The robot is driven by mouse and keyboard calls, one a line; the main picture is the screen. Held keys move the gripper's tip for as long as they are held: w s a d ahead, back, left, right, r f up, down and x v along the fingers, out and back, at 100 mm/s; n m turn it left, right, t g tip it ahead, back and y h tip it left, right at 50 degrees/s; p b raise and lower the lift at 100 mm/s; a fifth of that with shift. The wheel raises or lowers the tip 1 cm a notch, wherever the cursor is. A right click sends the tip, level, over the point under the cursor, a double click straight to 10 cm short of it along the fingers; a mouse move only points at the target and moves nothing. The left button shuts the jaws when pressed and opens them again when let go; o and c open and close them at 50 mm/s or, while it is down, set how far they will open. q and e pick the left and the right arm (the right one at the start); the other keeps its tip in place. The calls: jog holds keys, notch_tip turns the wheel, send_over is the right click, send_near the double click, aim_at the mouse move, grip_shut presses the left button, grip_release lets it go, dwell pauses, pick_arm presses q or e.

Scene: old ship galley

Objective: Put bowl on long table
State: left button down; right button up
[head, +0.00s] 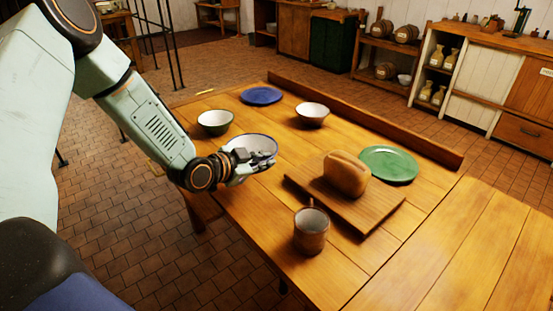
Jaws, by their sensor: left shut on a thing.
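My left gripper (263,160) is shut on a bowl (256,142) with a pale grey-blue inside and a dark rim. The gripper comes from the left, at the near side of the bowl, and its fingers hide part of it. The bowl looks roughly level over the left part of the long wooden table (270,208). I cannot tell whether its base touches the table top. My right gripper is not in view.
A raised ledge (375,124) runs along the far edge.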

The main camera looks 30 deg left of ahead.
pick_arm(q)
notch_tip(320, 180, down, 5)
jog(key=shift+b, duration=0.65)
jog(key=shift+w+f, duration=0.2)
jog(key=shift+f, duration=0.05)
jog(key=f, duration=0.1)
jog(key=s+f+b, duration=0.1)
jog(key=f, duration=0.1)
jog(key=shift+f, duration=0.1)
jog(key=shift+w+f, duration=0.15)
jog(key=shift+w, duration=0.3)
jog(key=c, duration=1.8)
grip_release()
jog(key=shift+c, duration=0.2)
jog(key=o, duration=0.4)
jog(key=shift+s+r, duration=0.2)
jog(key=shift+s, duration=0.1)
jog(key=shift+w+f, duration=0.2)
jog(key=shift+w, duration=0.05)
jog(key=p+v, duration=0.6)
jog(key=v, duration=0.6)
jog(key=s+d+f+n+g, duration=0.5)
jog(key=s+d+f+g, duration=0.3)
jog(key=s+d+f, duration=0.4)
jog(key=s+n+g+y, duration=0.3)
jog(key=s+n+g, duration=0.1)
jog(key=s, duration=1.2)
jog(key=shift+s+f+g, duration=0.25)
jog(key=shift+s+g, duration=0.1)
jog(key=shift+g, duration=0.15)
